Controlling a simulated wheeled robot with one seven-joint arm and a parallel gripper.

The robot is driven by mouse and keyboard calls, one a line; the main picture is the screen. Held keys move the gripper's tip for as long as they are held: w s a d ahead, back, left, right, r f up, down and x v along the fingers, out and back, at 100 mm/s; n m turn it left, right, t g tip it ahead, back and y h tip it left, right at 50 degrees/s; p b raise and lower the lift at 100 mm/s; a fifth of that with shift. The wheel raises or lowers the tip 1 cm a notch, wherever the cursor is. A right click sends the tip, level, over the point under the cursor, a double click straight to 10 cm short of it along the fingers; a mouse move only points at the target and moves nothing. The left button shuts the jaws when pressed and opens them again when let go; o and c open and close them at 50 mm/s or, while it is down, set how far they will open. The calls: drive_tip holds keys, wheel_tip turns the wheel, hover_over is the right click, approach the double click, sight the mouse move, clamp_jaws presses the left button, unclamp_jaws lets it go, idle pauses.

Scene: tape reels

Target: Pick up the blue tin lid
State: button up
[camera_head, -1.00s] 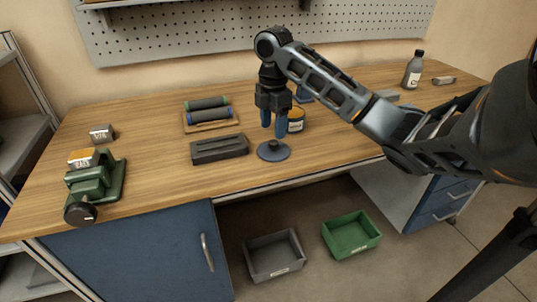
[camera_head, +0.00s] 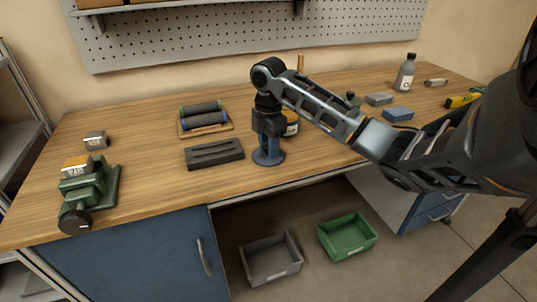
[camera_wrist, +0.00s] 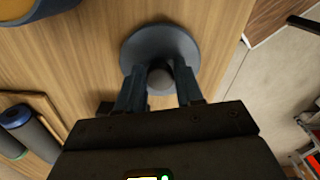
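The blue tin lid (camera_head: 268,161), a flat grey-blue disc with a small round knob, lies on the wooden bench near its front edge. In the wrist view the lid (camera_wrist: 160,42) shows beyond my fingertips. My gripper (camera_head: 268,152) points straight down over it, its fingertips close to the disc. In the wrist view my gripper (camera_wrist: 160,75) has one finger on each side of the knob. The fingers look apart, with narrow gaps beside the knob. Any contact with the lid is hard to make out.
A dark slotted block (camera_head: 214,153) lies just left of the lid. A tin with a yellow-orange label (camera_head: 292,127) stands close behind my gripper, partly hidden. A rack of rollers (camera_head: 205,119) is behind left. A green vise (camera_head: 90,188) sits far left. Bins (camera_head: 348,237) are on the floor.

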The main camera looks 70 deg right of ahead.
clamp_jaws()
drive_tip(key=shift+r, duration=0.1)
